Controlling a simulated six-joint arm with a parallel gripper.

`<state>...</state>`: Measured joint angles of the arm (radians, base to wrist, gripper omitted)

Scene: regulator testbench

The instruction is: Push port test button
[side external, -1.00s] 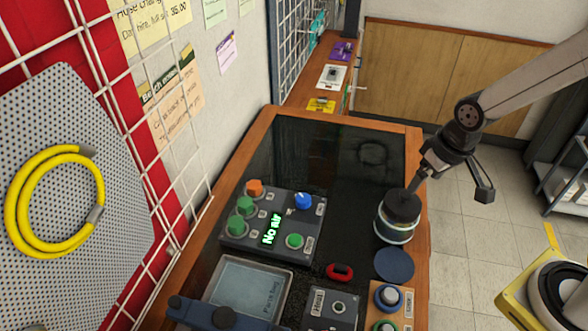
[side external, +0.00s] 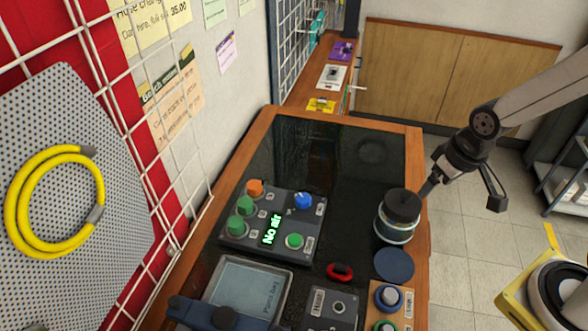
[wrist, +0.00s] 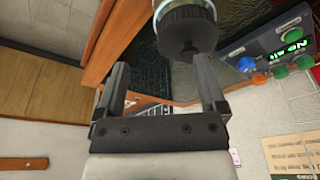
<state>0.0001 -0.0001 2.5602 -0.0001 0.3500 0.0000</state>
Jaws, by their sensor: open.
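A grey control box (side external: 255,250) on the dark bench mat carries several green buttons, including one at its lower right (side external: 295,241), an orange knob (side external: 255,188), a blue knob (side external: 303,201) and a lit display (side external: 271,229) reading "No air". I cannot read which control is the port test button. The box also shows in the wrist view (wrist: 270,42), at upper right. My gripper (side external: 428,187) is open and empty, beside the right of a black-topped jar (side external: 398,217) and away from the box. The wrist view shows its two fingers (wrist: 162,65) apart.
The jar also shows close ahead in the wrist view (wrist: 187,28). A blue disc (side external: 394,265), red ring (side external: 340,272), small button box (side external: 333,306) and grey tray (side external: 250,288) lie toward the front. The mat's far part is clear.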

